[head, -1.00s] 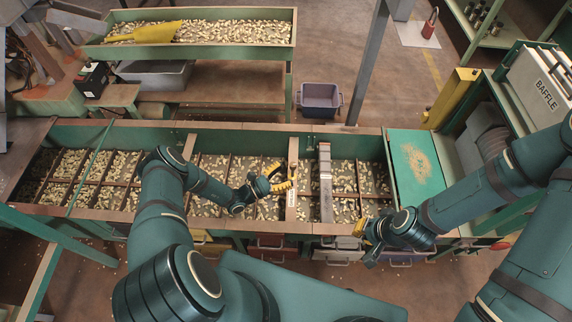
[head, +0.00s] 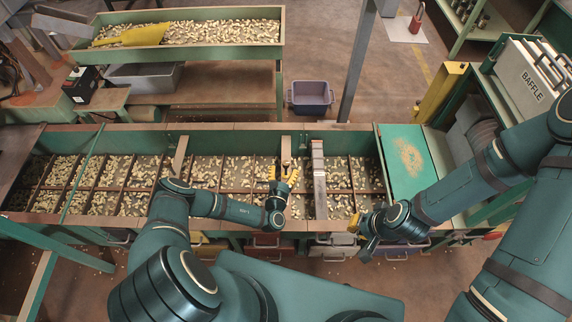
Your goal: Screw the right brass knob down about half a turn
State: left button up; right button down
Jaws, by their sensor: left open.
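No brass knob can be made out clearly. The long green trough (head: 215,130) holds pale nuts between thin dividers. A tan divider bar (head: 286,150) stands at its back wall, and a metal-topped bar (head: 319,182) crosses it further right. My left gripper (head: 283,174) is open, its yellow fingers apart and pointing to the back of the trough, just in front of the tan bar. Whether anything lies between them is too small to tell. My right gripper (head: 359,228) is at the trough's front edge; its opening is unclear.
A green panel with spilled crumbs (head: 408,155) covers the trough's right end. A white box marked BAFFLE (head: 525,75) stands at the right. Another nut trough (head: 278,52) and a purple bin (head: 312,97) are behind. Drawers (head: 268,244) sit under the front edge.

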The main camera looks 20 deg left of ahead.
aim_at(285, 167)
pick_arm(q)
jog(key=shift+w+a+b, duration=0.15)
jog(key=shift+w+b, duration=0.2)
jog(key=shift+w, duration=1.4)
grip_shut()
jog(key=shift+m+h+p, duration=0.35)
jog(key=shift+m+h, duration=0.05)
jog(key=shift+h, duration=0.2)
grip_release()
jog(key=shift+s, duration=0.15)
jog(key=s, duration=0.7)
jog(key=shift+s, duration=0.15)
